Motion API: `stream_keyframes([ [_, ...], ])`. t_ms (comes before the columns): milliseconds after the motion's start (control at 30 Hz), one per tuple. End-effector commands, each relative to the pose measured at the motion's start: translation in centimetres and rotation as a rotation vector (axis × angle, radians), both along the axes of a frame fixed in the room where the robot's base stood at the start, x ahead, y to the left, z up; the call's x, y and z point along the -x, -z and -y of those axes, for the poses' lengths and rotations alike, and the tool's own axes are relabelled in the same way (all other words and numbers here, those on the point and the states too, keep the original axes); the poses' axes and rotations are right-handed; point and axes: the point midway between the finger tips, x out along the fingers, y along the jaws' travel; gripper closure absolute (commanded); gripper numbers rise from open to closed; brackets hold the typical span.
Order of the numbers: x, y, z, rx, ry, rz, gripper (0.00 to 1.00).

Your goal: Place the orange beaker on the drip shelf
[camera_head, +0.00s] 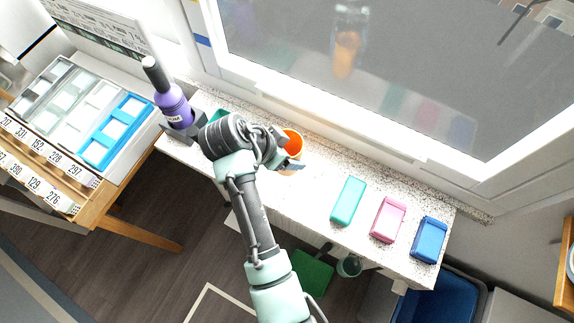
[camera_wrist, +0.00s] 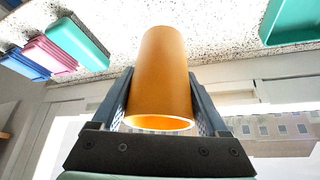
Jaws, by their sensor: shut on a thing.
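The orange beaker (camera_head: 293,138) is at the end of my arm, over the speckled white ledge (camera_head: 320,180) below the window. In the wrist view the orange beaker (camera_wrist: 162,70) stands between both fingers, its open rim towards the camera. My gripper (camera_head: 284,150) is shut on it; the fingers (camera_wrist: 160,98) press its two sides. I cannot tell whether the beaker's far end touches the ledge. Nothing in view is clearly marked as the drip shelf; the speckled ledge is the only surface right by the beaker.
Teal (camera_head: 348,201), pink (camera_head: 388,219) and blue (camera_head: 429,239) boxes sit on the ledge to the right. A purple bottle (camera_head: 172,103) stands at the left, near a partly hidden teal tray (camera_head: 217,115). The window (camera_head: 350,75) rises behind. The ledge between beaker and teal box is clear.

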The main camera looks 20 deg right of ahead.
Motion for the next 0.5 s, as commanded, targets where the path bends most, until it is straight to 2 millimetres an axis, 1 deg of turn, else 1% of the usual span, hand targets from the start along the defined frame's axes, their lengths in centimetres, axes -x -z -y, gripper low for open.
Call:
stream_keyframes([
  [33, 0.1, 0.9, 0.0, 0.000, 0.001, -0.003, 0.78],
  [100, 0.1, 1.8, 0.0, 0.000, 0.000, -0.002, 0.78],
  [267, 0.0, 3.3, 0.0, 0.000, -0.001, 0.000, 0.78],
  [400, 0.0, 5.3, 0.0, 0.000, -0.002, -0.001, 0.78],
  [500, 0.0, 6.0, 0.0, 0.000, -0.001, 0.000, 0.78],
])
